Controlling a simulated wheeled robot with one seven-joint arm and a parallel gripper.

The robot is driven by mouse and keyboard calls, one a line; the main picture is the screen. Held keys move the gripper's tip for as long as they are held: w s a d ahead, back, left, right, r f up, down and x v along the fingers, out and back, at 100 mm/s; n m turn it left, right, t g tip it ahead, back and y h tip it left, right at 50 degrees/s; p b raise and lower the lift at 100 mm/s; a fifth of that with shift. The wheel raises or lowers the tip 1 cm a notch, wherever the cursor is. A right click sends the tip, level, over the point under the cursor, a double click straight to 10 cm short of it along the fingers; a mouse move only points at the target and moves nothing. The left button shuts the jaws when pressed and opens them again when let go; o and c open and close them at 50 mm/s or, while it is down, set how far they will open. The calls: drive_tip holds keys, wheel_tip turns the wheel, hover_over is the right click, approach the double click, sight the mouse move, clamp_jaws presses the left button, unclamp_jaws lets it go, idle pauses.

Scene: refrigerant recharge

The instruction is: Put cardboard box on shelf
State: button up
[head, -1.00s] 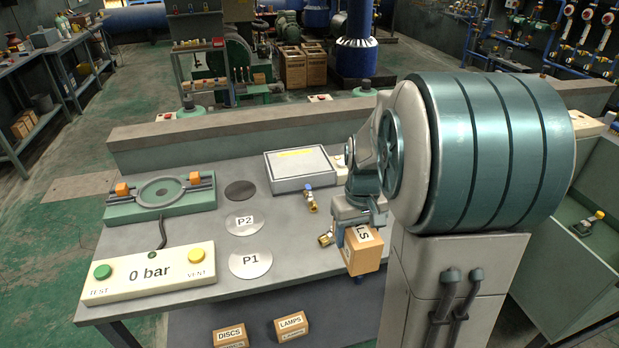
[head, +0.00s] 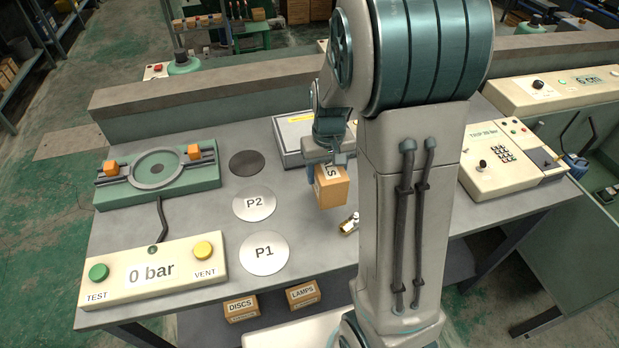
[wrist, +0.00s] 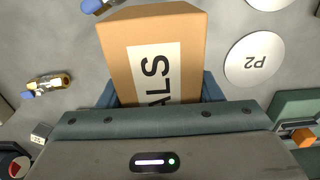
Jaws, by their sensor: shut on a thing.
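A cardboard box (head: 331,190) with a white label ending in "ALS" hangs in my gripper (head: 330,160) above the workbench. It also shows in the wrist view (wrist: 190,55), between the two fingers; the start of its label is hidden by my gripper. The shelf (head: 210,328) is the dark lower level under the benchtop. Two cardboard boxes sit on it, marked DISCS (head: 241,308) and LAMPS (head: 303,293). My arm hides part of the bench and shelf to the right.
The benchtop holds a test panel reading 0 bar (head: 150,272), a green clamp fixture (head: 158,178), discs P1 (head: 264,252) and P2 (head: 254,204), a grey case (head: 290,135) and a brass valve (head: 349,224). The benchtop's front edge lies above the shelf.

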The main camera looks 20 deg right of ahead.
drive_tip(key=shift+w+a+f+p, duration=0.25)
drive_tip(key=shift+w+a+f, duration=0.2)
drive_tip(key=shift+a+f, duration=0.55)
drive_tip(key=shift+w+a+f+p, duration=0.3)
drive_tip(key=shift+w+a+f, duration=0.2)
drive_tip(key=shift+f, duration=0.85)
drive_tip(key=shift+w+a+f+p, duration=0.25)
drive_tip(key=shift+w+a+f, duration=0.2)
drive_tip(key=shift+a+f, duration=0.55)
drive_tip(key=shift+d+f, duration=0.2)
drive_tip(key=shift+d, duration=0.05)
drive_tip(key=shift+f, duration=0.15)
drive_tip(key=o, duration=1.3)
